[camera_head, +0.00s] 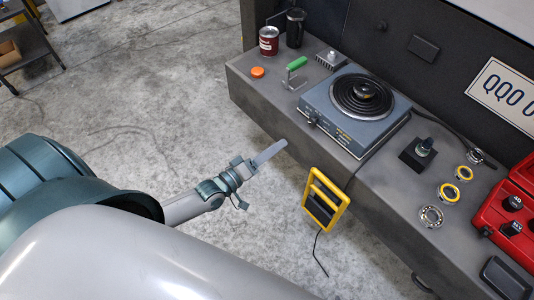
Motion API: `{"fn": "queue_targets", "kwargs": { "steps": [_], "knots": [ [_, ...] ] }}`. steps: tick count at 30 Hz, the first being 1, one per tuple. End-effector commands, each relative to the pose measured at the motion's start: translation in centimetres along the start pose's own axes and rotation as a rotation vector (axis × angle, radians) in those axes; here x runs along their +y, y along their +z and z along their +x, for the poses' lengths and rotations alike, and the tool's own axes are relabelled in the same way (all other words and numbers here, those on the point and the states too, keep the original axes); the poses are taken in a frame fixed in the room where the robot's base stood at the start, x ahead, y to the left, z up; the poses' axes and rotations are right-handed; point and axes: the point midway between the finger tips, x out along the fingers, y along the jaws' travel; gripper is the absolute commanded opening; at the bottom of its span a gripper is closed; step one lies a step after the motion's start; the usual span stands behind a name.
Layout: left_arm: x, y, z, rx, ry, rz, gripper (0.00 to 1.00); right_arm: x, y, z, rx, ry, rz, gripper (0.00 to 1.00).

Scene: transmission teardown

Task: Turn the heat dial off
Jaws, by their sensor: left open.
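A blue-grey hot plate (352,132) stands on the grey bench, with a black coil burner (345,103) on top. A dark round part (367,89) sits at the middle of the coil. The small dark heat dial (313,118) is on the hot plate's front face, near its left corner; its setting is too small to read. My left gripper (270,152) is open and empty, left of and below the dial in the picture, apart from it and off the bench's front edge. My right gripper is not in view.
A green-handled clamp (295,66), an orange button (257,72), a red can (268,41) and a black cup (295,27) are at the bench's left end. A yellow-framed device (325,199) is at the bench front. Bearing rings (448,192) and a red toolbox (515,205) are to the right.

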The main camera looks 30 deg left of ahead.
Motion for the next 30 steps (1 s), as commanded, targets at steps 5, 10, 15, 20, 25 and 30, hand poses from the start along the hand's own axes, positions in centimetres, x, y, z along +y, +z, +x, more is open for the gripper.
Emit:
{"fn": "queue_targets", "kwargs": {
  "steps": [5, 10, 15, 20, 25, 30],
  "knots": [
    [-0.1, 0.1, -2.0, -0.001, -0.001, 0.0, 0.44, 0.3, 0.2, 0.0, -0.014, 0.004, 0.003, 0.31],
    [0.0, 0.0, -2.6, 0.0, 0.0, 0.0, 0.44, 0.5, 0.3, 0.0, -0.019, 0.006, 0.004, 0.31],
    [0.0, 0.0, -2.7, 0.0, 0.0, 0.0, 0.44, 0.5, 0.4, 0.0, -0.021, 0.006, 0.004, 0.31],
    [0.0, 0.0, -2.6, 0.0, 0.0, 0.0, 0.44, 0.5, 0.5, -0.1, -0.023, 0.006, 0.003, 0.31],
    [0.0, 0.0, -2.6, 0.0, 0.0, -0.001, 0.44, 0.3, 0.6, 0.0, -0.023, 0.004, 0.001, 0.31],
    [-0.5, 0.4, -2.7, -0.004, -0.013, 0.014, 0.44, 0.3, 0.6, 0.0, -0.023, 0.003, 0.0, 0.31]
  ]
}}
